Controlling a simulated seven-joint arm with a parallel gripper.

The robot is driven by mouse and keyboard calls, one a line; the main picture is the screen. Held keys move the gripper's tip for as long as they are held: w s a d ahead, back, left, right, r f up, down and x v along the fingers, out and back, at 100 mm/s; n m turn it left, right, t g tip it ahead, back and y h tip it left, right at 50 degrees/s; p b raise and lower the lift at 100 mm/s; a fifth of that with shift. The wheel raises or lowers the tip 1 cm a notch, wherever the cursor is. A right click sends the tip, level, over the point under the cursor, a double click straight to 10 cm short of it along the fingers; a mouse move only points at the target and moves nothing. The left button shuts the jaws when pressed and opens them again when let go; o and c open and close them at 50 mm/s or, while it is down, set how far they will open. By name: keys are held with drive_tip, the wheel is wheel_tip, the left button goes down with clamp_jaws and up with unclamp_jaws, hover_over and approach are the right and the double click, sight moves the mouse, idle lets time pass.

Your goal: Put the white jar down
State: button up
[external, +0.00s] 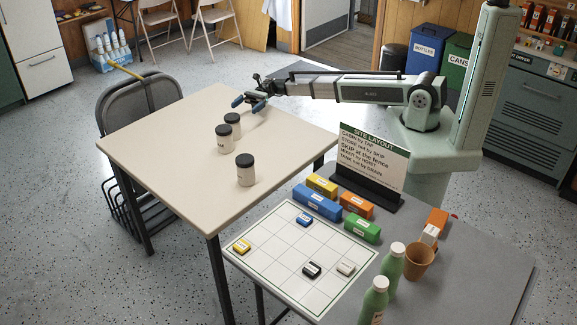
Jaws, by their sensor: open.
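Three white jars with black lids stand upright on the beige table (165,145). The rear jar (233,130) is nearest my gripper, the middle jar (223,145) is just in front of it, and the front jar (245,178) stands apart toward the table's right side. Labels on them are too small to read, so I cannot tell which one the task names. My gripper (247,102) reaches over the table's far right part, behind the rear jar in the picture. Its blue-tipped fingers are apart, and no jar shows between them.
A grey table (455,283) at the front right holds a grid board (290,280) with small blocks, coloured boxes, a "SITE LAYOUT" sign (372,158), green bottles (391,267) and a brown cup (417,263). A folding chair (140,100) stands at the beige table's left. The beige table's left half is clear.

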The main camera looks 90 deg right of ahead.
sight(232, 117)
drive_tip(key=x, duration=0.6)
drive_tip(key=shift+x, duration=2.55)
drive_tip(key=shift+s+a+f, duration=0.1)
drive_tip(key=shift+s, duration=0.05)
drive_tip(key=shift+c, duration=0.4)
drive_tip(key=c, duration=1.4)
